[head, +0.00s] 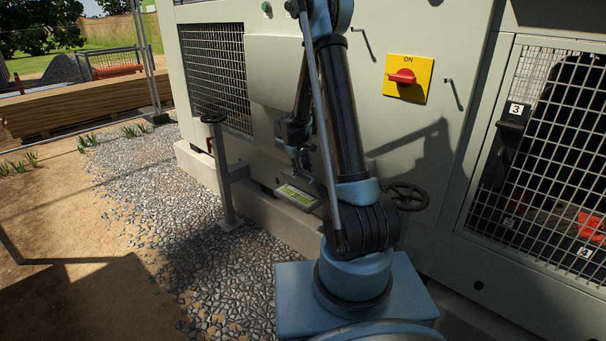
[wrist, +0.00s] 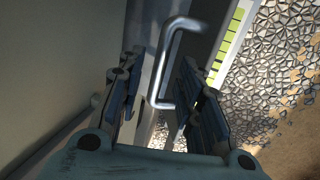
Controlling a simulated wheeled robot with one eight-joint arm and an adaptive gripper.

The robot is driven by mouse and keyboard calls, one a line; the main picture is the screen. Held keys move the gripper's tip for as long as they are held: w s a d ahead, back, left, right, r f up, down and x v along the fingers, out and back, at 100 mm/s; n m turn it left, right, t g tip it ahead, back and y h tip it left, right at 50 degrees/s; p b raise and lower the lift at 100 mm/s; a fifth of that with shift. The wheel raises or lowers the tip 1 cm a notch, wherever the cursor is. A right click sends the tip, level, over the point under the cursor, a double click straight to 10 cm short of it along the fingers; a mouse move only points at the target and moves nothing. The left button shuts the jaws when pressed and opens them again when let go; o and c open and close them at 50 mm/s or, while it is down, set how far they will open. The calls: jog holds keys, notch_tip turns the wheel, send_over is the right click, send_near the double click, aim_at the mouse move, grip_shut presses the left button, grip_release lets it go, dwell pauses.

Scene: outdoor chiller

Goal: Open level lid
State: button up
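A bent metal bar handle (wrist: 159,68) shows between the two fingers of my gripper (wrist: 161,60) in the wrist view. The fingers are apart, with space visible on both sides of the bar, and I cannot tell any contact. A strip with yellow-green marks (wrist: 228,46) lies just right of the handle. In the head view, a small level unit with a green label (head: 297,197) juts out low on the chiller wall, and my gripper (head: 300,160) is close above it. My arm partly hides that area. The lid's edges are not clear.
A black handwheel (head: 408,196) is on the wall right of my arm. A post with another wheel (head: 213,117) stands to the left. A red switch on a yellow plate (head: 404,78) and a mesh door (head: 550,140) are to the right. Gravel (head: 130,200) lies open at left.

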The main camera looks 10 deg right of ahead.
jog(key=v, duration=1)
jog(key=shift+r, duration=0.25)
jog(key=shift+a, duration=0.1)
jog(key=shift+c, duration=0.3)
